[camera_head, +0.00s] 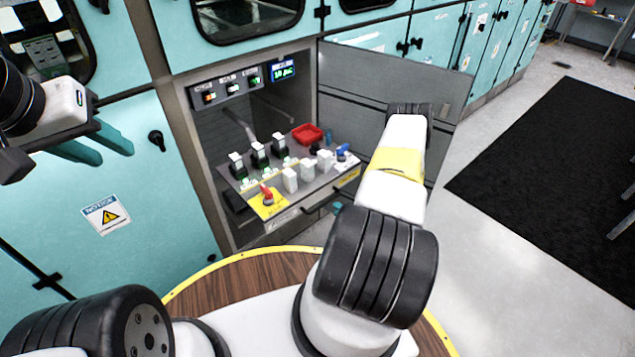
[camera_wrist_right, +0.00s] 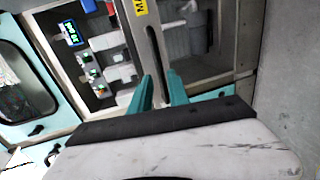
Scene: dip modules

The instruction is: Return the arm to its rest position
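My left gripper (camera_head: 115,151) is at the left in the head view, in front of the teal cabinet doors. Its two teal fingers look slightly apart, with nothing between them. My right arm reaches forward in the middle, and its gripper is mostly hidden behind its own links there. In the right wrist view, the right gripper (camera_wrist_right: 159,84) shows two teal fingers with a gap between them. The front edge of the pulled-out drawer (camera_wrist_right: 146,40) lies beyond that gap. I cannot tell whether the fingers touch it.
The drawer panel (camera_head: 288,204) carries several switch modules, a red tray (camera_head: 307,134) and a red rotary switch (camera_head: 267,191). An open grey cabinet door (camera_head: 455,95) stands behind my right arm. A black mat (camera_head: 560,160) lies on the open floor at right.

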